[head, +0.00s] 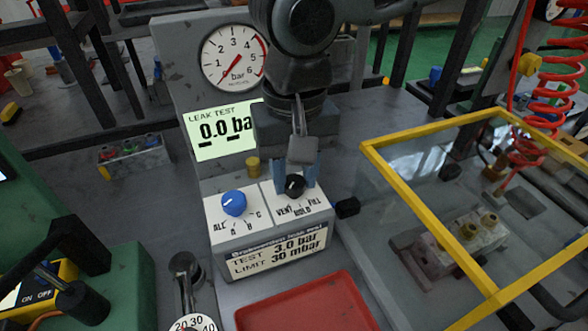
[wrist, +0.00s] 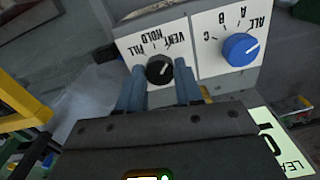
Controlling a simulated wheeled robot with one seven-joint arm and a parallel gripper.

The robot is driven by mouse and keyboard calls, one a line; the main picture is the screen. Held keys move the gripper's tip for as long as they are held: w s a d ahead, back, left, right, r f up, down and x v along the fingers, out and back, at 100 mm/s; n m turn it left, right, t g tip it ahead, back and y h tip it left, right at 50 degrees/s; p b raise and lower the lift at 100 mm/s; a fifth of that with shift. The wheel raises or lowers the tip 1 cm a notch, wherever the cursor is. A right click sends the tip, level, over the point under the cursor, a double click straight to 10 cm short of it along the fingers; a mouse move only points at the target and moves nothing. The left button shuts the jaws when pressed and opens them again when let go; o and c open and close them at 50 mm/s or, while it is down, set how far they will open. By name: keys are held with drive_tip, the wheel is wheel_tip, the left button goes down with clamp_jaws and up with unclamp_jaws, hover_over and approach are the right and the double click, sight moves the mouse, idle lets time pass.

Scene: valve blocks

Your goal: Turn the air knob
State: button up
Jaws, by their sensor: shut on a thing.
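The air knob is a small black knob (head: 295,186) on the white panel of the leak test box, with VENT, HOLD and FILL printed around it. It also shows in the wrist view (wrist: 159,69), upside down. My gripper (head: 296,178) comes down from above, and its two blue fingers (wrist: 160,84) are shut on the knob from both sides. Which label its pale mark points to is hard to tell. The display (head: 222,130) reads 0.0 bar, partly covered by my gripper. The gauge (head: 234,57) needle points to the lower left.
A blue selector knob (head: 234,203) with ALL, A, B and C sits just left of the black knob. A yellow-framed clear guard (head: 397,183) stands at the right over a metal block (head: 460,240). A red tray (head: 305,306) lies in front.

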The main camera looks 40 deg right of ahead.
drive_tip(key=n+p, duration=0.3)
drive_tip(key=shift+r+n, duration=0.2)
drive_tip(key=shift+n, duration=0.1)
drive_tip(key=n+p, duration=0.3)
drive_tip(key=n, duration=0.2)
drive_tip(key=shift+f, duration=0.1)
drive_tip(key=n+p, duration=0.1)
drive_tip(key=n, duration=0.4)
drive_tip(key=shift+f+n, duration=0.1)
drive_tip(key=shift+n, duration=2)
drive_tip(key=o, duration=1)
drive_tip(key=shift+o, duration=0.2)
